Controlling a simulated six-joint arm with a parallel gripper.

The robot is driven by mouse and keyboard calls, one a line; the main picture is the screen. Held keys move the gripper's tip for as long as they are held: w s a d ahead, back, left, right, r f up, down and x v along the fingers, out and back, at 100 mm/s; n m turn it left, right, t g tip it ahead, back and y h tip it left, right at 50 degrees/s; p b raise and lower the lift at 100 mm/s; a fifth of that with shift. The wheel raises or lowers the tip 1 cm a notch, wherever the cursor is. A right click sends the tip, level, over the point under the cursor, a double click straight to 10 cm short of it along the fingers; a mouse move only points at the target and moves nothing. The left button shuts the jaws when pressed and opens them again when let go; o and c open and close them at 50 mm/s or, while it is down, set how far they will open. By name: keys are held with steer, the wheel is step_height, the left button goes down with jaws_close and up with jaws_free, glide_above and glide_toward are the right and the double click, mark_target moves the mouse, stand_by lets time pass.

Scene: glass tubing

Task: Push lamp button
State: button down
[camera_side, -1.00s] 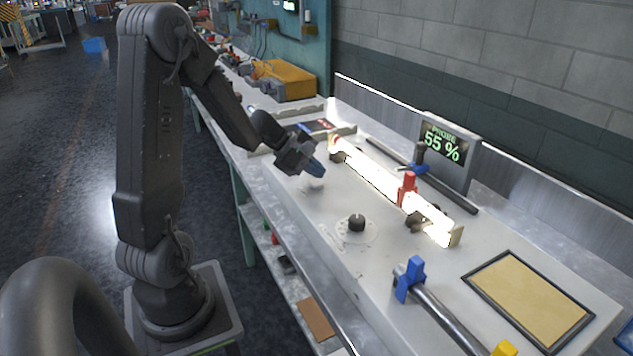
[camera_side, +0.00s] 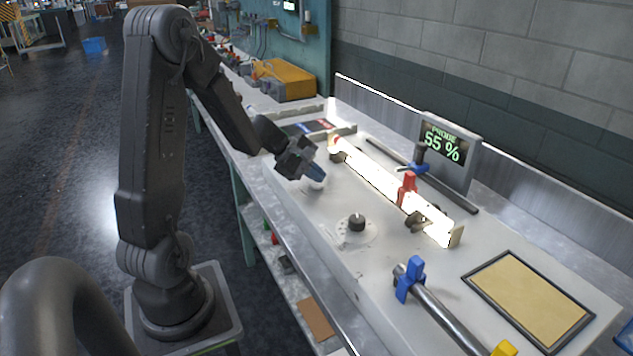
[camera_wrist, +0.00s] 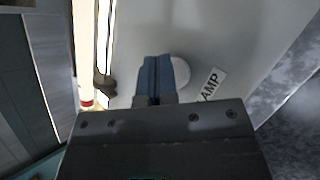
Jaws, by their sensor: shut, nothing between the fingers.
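My gripper (camera_side: 316,173) has blue fingers that are shut and empty, pointing down at the left end of the white bench panel. In the wrist view the fingertips (camera_wrist: 156,60) lie beside and partly cover a pale round button (camera_wrist: 181,71). A label reading "AMP" (camera_wrist: 212,84) sits beside it, its first letter hidden. In the side view the button is mostly hidden behind the fingers. I cannot tell whether the fingertips touch it. The lamp tube (camera_side: 375,175) glows bright white on its supports behind the gripper.
A black knob (camera_side: 356,222) stands right of my gripper. A display (camera_side: 445,150) reads "PROBE 55 %". A blue holder (camera_side: 410,279) carries a rod, and a framed tan pad (camera_side: 528,300) lies at right.

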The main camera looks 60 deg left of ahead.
mark_target(316, 184)
steer(key=shift+r, duration=0.7)
step_height(316, 184, up, 6)
stand_by(0.7)
